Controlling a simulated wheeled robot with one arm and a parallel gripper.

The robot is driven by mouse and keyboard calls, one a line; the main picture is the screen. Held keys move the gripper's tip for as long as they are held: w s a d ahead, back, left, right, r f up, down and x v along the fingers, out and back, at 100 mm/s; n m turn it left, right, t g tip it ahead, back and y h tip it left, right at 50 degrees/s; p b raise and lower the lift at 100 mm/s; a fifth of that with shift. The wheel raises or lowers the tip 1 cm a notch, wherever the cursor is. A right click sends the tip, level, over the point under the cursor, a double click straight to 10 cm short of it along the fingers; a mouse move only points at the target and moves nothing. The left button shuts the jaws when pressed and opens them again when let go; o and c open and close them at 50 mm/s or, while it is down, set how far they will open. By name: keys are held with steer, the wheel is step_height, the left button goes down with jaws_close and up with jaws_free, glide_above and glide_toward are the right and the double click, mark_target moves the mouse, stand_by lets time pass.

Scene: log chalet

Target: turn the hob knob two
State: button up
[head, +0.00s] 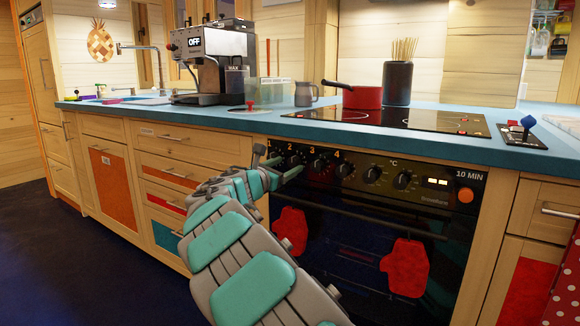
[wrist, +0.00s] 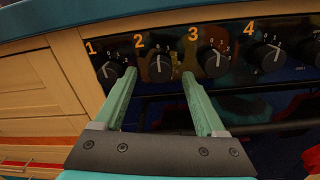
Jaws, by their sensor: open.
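Hob knob two (wrist: 160,66) is a round black knob with a pale pointer line, under the orange 2 on the black oven panel. The pointer stands roughly upright in the wrist view. My gripper (wrist: 159,74) is open, with its two teal fingers apart on either side of knob two. The left fingertip lies between knobs one and two, the right between two and three. I cannot tell whether the fingers touch the knob. In the head view my gripper (head: 291,163) is at the panel's left end and partly hides knob two.
Knob one (wrist: 112,68) and knob three (wrist: 214,60) sit close to the fingers; knob four (wrist: 268,53) is further right. The blue worktop (head: 420,140) overhangs the panel. Red oven mitts (head: 405,268) hang on the oven front. A red pan (head: 362,96) stands on the hob.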

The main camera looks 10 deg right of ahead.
mark_target(294, 162)
steer(key=shift+x, duration=1.15)
jaws_close()
